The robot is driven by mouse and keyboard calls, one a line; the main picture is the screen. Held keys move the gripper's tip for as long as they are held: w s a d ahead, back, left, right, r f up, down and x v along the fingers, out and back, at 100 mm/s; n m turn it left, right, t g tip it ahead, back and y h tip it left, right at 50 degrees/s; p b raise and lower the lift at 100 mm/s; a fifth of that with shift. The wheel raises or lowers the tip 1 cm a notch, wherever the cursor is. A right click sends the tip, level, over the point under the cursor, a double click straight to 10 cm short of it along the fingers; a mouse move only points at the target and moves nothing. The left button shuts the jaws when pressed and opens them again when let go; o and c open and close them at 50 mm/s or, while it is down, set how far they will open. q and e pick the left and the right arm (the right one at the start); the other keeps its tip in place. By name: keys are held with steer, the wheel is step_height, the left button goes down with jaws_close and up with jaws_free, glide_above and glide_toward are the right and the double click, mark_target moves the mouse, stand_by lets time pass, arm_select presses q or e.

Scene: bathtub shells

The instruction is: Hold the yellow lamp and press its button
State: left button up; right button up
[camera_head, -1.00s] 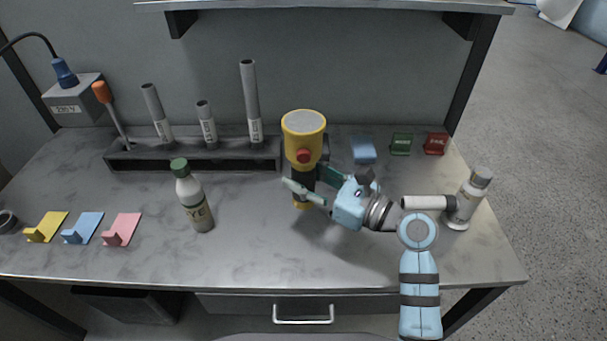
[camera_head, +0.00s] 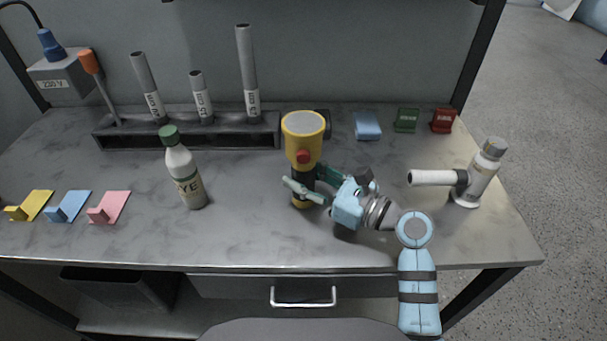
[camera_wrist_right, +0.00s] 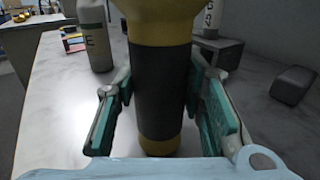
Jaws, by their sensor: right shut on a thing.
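The yellow lamp (camera_head: 303,140) has a black handle and a pale round top. Its red button (camera_head: 303,156) faces the head camera. My right gripper (camera_head: 304,187) is shut on the black handle, below the button. In the right wrist view the fingers (camera_wrist_right: 160,110) stand on both sides of the black handle (camera_wrist_right: 160,95); the lamp's top is cut off. The lamp is upright; whether its foot touches the bench is hard to tell. My left gripper is not in view.
On the grey bench (camera_head: 250,230), a green-capped bottle (camera_head: 183,175) stands left of the lamp. A black rack (camera_head: 190,138) with tubes is behind. A white canister with a side handle (camera_head: 480,175) stands at right. Small colored holders lie at left and back right.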

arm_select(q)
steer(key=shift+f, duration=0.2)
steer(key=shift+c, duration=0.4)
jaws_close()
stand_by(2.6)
